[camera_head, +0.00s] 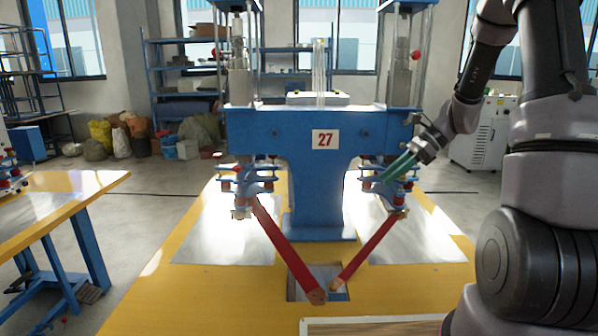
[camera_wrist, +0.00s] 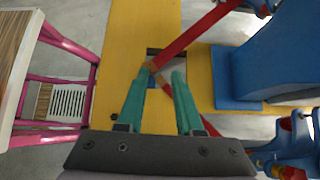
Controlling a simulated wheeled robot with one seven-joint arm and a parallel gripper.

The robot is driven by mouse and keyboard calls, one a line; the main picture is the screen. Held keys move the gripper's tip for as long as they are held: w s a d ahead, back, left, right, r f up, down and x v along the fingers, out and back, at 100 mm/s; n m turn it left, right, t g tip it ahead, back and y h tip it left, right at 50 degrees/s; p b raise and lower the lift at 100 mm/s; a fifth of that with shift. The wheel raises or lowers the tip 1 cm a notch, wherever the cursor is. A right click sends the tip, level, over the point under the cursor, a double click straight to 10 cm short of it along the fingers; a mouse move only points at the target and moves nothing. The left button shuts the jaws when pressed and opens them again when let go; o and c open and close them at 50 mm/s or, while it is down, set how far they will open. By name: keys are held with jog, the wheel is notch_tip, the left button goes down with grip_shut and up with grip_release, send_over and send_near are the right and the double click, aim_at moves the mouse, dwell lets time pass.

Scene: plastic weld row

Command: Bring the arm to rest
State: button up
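My gripper (camera_head: 396,168) is at the right of the blue machine in the head view, at the end of my raised and bent arm. Its green fingers point down and left, close to the machine's right lower clamp assembly in the picture. I cannot tell whether they touch it. In the wrist view my gripper (camera_wrist: 160,72) shows two green fingers apart with nothing held between them. Behind the fingers lie the yellow table and the red bars.
The blue machine (camera_head: 290,130) marked 27 stands on a yellow table (camera_head: 150,300). Two red bars (camera_head: 285,245) meet near its front. A pink-framed piece of furniture (camera_wrist: 70,45) shows at left in the wrist view. Another yellow-topped table (camera_head: 60,200) stands at left; open floor lies between.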

jog(key=s+r+n+t+h, duration=0.7)
jog(key=s+r+n, duration=0.7)
jog(key=s+r, duration=0.5)
jog(key=shift+s+r, duration=0.3)
jog(key=shift+r, duration=0.05)
